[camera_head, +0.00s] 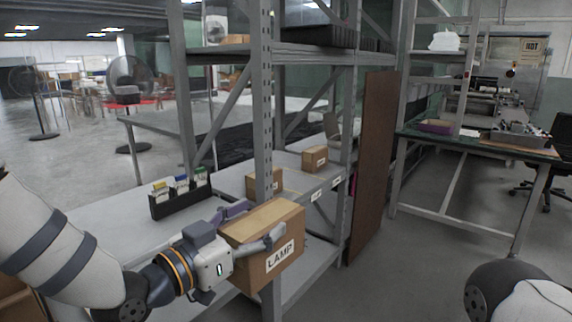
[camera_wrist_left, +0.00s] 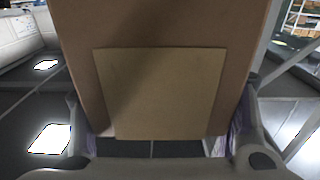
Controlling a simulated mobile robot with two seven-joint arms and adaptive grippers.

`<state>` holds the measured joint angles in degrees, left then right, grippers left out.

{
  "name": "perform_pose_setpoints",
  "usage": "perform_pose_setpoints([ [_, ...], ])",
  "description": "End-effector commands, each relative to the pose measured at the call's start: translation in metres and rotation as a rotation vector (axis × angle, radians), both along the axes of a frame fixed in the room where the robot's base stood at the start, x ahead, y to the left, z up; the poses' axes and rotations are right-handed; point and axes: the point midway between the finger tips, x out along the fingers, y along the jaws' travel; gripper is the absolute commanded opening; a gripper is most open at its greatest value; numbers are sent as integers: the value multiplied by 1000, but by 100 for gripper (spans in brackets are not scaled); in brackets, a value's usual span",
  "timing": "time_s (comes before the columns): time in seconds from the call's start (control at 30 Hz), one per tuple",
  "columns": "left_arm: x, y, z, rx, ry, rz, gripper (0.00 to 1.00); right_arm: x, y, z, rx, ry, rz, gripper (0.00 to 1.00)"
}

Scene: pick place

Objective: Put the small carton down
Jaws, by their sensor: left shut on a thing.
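A brown carton (camera_head: 285,248) with a white LAMP label is in the middle of the head view, in front of the grey shelf's upright. My left gripper (camera_head: 256,224) is shut on this carton, with one finger along each side. In the left wrist view the carton (camera_wrist_left: 165,30) fills the middle, with a lighter tan square patch on its face, between the fingers of my left gripper (camera_wrist_left: 158,125). The carton seems to be held at the shelf's front edge. I cannot tell whether its underside touches anything. My right gripper is not in view.
The grey shelf (camera_head: 120,232) has bare room at its left. A black bin (camera_head: 180,200) with small packs stands there. Two smaller cartons, one (camera_head: 262,182) behind the upright and one (camera_head: 314,158) farther right, stand on it. A brown board (camera_head: 372,165) closes its right end.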

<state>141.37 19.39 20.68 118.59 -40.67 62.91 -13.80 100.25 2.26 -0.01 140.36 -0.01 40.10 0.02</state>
Motion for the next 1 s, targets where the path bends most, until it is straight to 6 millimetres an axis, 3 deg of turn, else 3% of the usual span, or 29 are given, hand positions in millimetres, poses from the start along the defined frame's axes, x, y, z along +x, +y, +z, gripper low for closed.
perform_pose_setpoints([
  [0.17, -28, 50, -29, -4, 1, -57, 22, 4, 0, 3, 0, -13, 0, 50],
  [0.3, -73, 89, -63, -6, 4, -133, 22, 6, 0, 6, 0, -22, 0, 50],
  [0.53, -150, 122, -97, -6, -1, -245, 22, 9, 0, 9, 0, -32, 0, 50],
  [0.7, -166, 124, -103, 0, -1, -275, 22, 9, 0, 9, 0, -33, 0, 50],
  [1.0, -165, 125, -102, -1, -4, -271, 22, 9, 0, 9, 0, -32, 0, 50],
])
